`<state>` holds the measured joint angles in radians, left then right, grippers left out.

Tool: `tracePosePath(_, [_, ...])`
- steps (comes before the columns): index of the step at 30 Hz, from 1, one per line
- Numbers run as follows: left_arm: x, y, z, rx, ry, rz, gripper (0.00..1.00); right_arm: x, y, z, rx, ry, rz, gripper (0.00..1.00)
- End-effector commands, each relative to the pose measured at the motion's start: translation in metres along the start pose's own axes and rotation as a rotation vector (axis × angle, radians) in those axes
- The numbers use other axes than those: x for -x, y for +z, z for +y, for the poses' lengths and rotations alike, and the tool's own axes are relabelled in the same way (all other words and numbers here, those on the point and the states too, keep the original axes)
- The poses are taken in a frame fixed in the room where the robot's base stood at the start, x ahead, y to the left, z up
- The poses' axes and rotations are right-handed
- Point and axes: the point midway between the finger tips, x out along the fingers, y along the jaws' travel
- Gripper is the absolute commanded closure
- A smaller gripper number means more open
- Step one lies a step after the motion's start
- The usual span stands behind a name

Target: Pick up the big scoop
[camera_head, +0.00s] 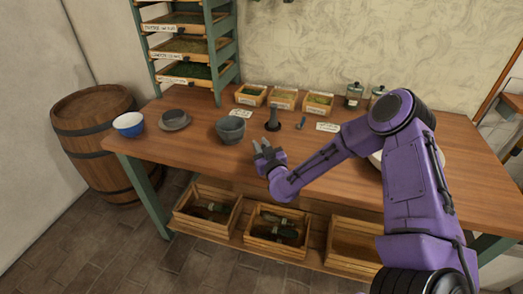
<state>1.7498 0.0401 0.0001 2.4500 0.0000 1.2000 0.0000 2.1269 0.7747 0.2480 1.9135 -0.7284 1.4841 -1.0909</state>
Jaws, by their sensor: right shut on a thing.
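My right gripper (262,147) is over the front part of the wooden table (195,148), just right of and in front of a grey mortar-like bowl (231,130). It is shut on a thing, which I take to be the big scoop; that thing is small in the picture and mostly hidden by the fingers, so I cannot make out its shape. A small dark item (302,123) lies behind it, next to a dark upright piece on a round base (273,119). My left gripper is out of view.
A blue-white bowl (129,125) and a grey dish (174,120) stand at the left. Labelled boxes (285,99) and glass jars (354,95) line the back. A tray rack (217,55) stands behind. A pale bowl (376,160) is partly behind my right arm. Crates (277,234) sit below.

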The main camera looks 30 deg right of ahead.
Motion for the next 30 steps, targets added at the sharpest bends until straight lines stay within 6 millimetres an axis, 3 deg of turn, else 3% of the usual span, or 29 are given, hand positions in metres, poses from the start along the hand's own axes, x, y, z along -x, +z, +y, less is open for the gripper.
tracePosePath(5, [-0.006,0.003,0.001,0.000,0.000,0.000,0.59,0.002,-0.029,0.003,0.000,-0.001,0.006,1.00])
tracePosePath(13, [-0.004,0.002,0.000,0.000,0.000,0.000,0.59,0.052,-0.087,0.010,0.000,-0.001,0.005,1.00])
tracePosePath(24, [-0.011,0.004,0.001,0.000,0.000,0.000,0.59,0.118,-0.112,0.013,0.002,-0.001,0.003,1.00])
tracePosePath(30, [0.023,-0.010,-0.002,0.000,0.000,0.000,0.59,0.124,-0.123,0.015,0.010,0.004,-0.001,1.00])
